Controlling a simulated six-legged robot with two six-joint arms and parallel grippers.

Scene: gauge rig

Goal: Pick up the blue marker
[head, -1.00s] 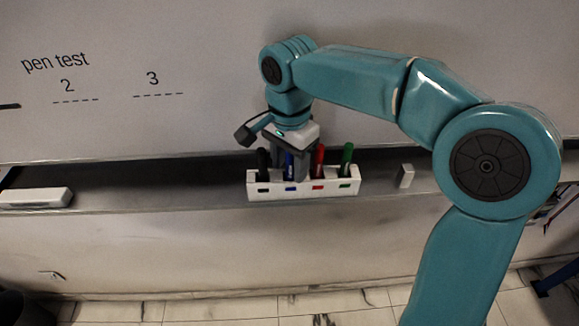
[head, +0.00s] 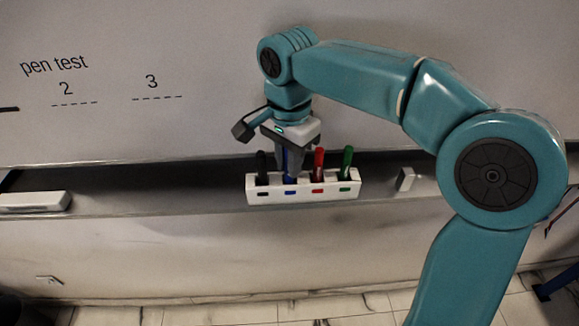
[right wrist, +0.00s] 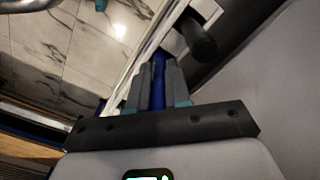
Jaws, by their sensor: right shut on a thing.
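The blue marker (head: 290,165) stands upright in the second slot from the left of the white marker holder (head: 262,196). My right gripper (head: 291,168) comes down from above and is shut on the blue marker. In the right wrist view the blue marker (right wrist: 158,80) sits between the two grey fingers of the right gripper (right wrist: 158,72). The marker's lower end is still at the holder, and I cannot tell whether it has lifted. My left gripper is not in view.
A black marker (head: 261,163), a red marker (head: 318,163) and a green marker (head: 346,162) stand in the holder's other slots. The holder is on a dark ledge (head: 150,200) below the whiteboard (head: 190,40). A white eraser-like block (head: 35,201) lies at left, a small white block (head: 405,179) at right.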

